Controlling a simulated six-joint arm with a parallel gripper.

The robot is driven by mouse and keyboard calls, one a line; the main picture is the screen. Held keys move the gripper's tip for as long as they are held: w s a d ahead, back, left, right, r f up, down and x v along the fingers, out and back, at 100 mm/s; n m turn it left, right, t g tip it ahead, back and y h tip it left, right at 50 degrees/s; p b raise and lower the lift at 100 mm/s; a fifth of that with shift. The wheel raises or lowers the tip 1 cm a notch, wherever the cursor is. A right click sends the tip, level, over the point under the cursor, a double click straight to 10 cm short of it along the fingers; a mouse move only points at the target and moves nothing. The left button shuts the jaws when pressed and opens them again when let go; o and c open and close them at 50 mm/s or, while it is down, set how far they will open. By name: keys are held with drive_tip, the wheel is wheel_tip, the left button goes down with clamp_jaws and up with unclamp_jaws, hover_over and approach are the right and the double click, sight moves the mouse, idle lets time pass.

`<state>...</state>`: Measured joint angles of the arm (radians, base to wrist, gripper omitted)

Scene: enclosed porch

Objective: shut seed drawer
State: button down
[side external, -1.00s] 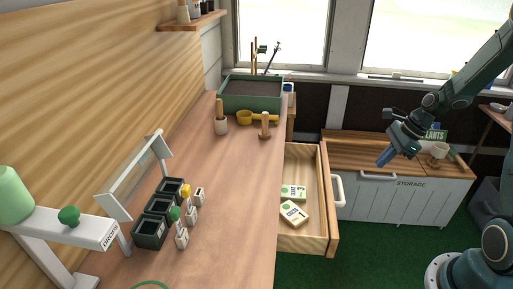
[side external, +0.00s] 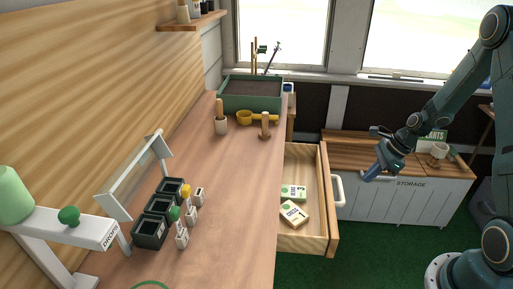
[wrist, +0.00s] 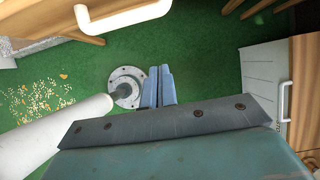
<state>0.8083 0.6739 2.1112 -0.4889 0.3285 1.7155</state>
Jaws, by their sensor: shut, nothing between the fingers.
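The seed drawer (side external: 305,240) is a light wooden drawer pulled out from the right side of the workbench, with seed packets (side external: 293,213) lying inside it. Its white handle (side external: 338,190) is on the front panel. In the wrist view a white handle (wrist: 122,20) on a wooden front shows at the top left. My gripper (side external: 369,177) is to the right of the handle, apart from it. In the wrist view my gripper's blue fingers (wrist: 157,88) are together and hold nothing.
The workbench top (side external: 235,200) holds dark pots (side external: 158,220), small tools and a green planter (side external: 252,95). A white storage bench (side external: 400,200) stands behind my gripper. Green floor (side external: 380,260) is clear beside the drawer. Scattered seeds (wrist: 35,100) lie on the floor in the wrist view.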

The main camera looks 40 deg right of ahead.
drive_tip(key=w+a+f, duration=0.2)
drive_tip(key=w+a, duration=0.2)
drive_tip(key=shift+f, duration=0.35)
idle(0.3)
drive_tip(key=shift+w+a, duration=0.1)
drive_tip(key=w+a, duration=1.2)
drive_tip(key=shift+w+a, duration=0.25)
drive_tip(key=shift+w, duration=0.05)
drive_tip(key=shift+r, duration=0.1)
